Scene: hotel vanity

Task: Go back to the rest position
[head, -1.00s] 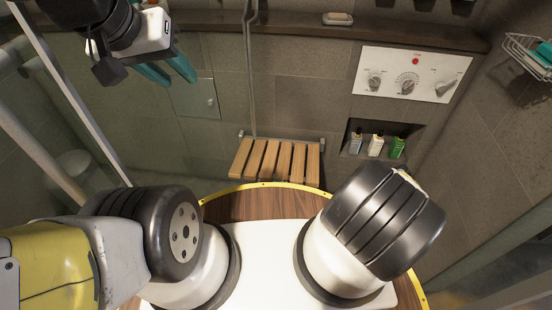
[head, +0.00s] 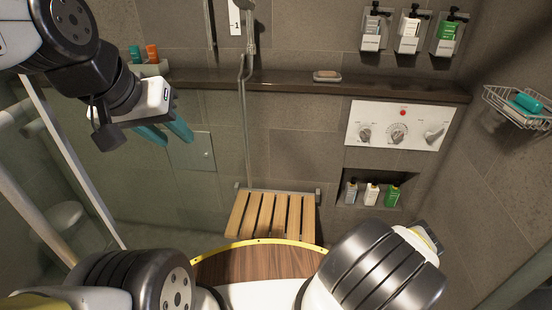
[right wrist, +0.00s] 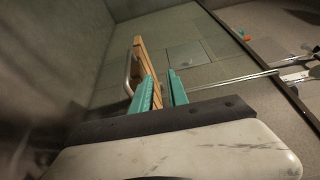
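My left gripper (head: 177,140) hangs at the upper left of the head view, in front of the tiled wall. Its two teal fingers are apart with nothing between them. My right gripper (right wrist: 160,76) shows in the right wrist view, its teal fingers also apart and empty. The slatted wooden seat (right wrist: 139,63) lies beyond those fingers; I cannot tell the distance. In the head view my right gripper is out of sight, though part of the right arm shows at the lower right.
A fold-down slatted seat (head: 268,216) is on the back wall under a shelf (head: 290,84). A control panel (head: 397,126), a niche (head: 406,181) with several bottles and a wire basket (head: 517,108) are at right. A glass-like partition frame (head: 75,165) stands at left.

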